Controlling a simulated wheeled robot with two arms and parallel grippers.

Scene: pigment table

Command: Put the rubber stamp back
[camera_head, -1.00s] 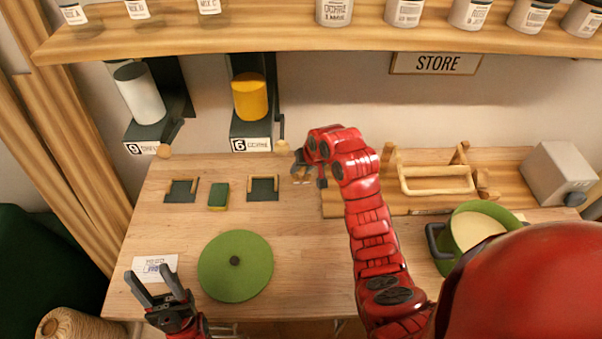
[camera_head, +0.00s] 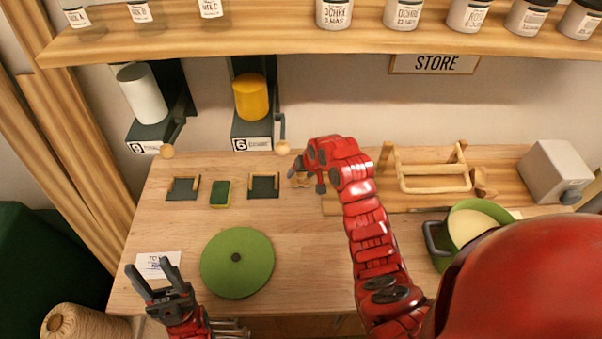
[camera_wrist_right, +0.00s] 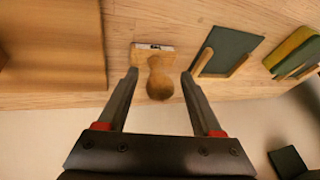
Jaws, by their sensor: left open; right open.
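The rubber stamp (camera_wrist_right: 160,78) stands on the table in the right wrist view, with a rounded wooden handle and a flat wooden base. My right gripper (camera_wrist_right: 160,80) is open, with one finger on each side of the handle and gaps showing. In the head view the stamp (camera_head: 300,181) is mostly hidden by my right gripper (camera_head: 298,174), near the back of the table. Two dark pads with wooden edging, one left (camera_head: 183,188) and one right (camera_head: 263,186), lie to its left. My left gripper (camera_head: 162,284) is open and empty over the front left.
A green and yellow sponge (camera_head: 220,194) lies between the pads. A green disc (camera_head: 237,263) and a paper card (camera_head: 158,265) lie in front. A wooden rack (camera_head: 435,178), green pot (camera_head: 478,222) and grey box (camera_head: 556,172) stand right. Dispensers (camera_head: 252,97) hang behind.

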